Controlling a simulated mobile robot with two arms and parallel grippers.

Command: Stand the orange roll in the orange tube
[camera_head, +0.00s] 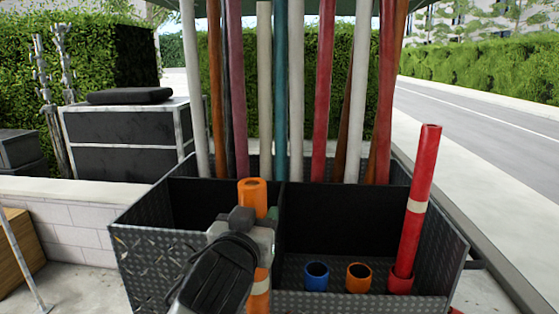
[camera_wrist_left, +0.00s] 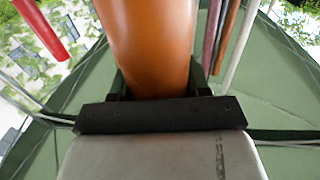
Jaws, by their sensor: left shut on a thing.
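The orange roll (camera_head: 252,195) is upright in the head view, its open top above my left gripper (camera_head: 256,232) and its lower part with a pale band below. My left gripper is shut around it, and the roll fills the middle of the left wrist view (camera_wrist_left: 148,45). The roll's lower end is out of the frame. The orange tube (camera_head: 359,278) is a short open ring in the right compartment of the dark metal box (camera_head: 160,262). It is empty, to the right of the held roll and lower. My right gripper is not in view.
A blue tube (camera_head: 316,276) stands left of the orange one. A tall red roll (camera_head: 422,170) stands in a red tube (camera_head: 401,281) at the right, leaning slightly. A divider parts the box. Several long poles (camera_head: 280,90) rise behind it.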

